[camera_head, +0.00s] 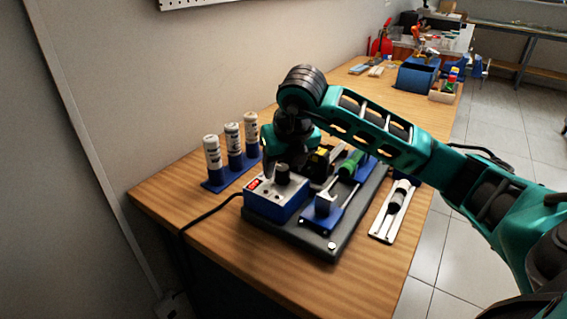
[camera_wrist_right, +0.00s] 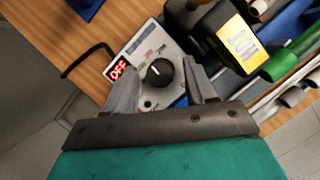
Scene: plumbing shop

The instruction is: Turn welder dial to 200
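The welder (camera_head: 278,198) is a blue box with a light top panel, on a dark base plate on the wooden table. Its black dial (camera_head: 282,171) has a white pointer line. In the right wrist view the dial (camera_wrist_right: 159,71) lies between and just beyond the fingertips. The small red display (camera_wrist_right: 118,69) there reads OFF. My right gripper (camera_wrist_right: 163,80) is open, its two grey fingers on either side of the dial. I cannot tell whether they touch it. In the head view my right gripper hangs over the welder, its fingers partly hidden. My left gripper is not in view.
Several white cylinders (camera_head: 232,140) stand in a blue rack left of the welder. A black and yellow device (camera_wrist_right: 228,36) sits close beside my right gripper. A green-handled tool (camera_head: 351,165) lies behind on the plate. A black cable (camera_head: 212,209) runs off left.

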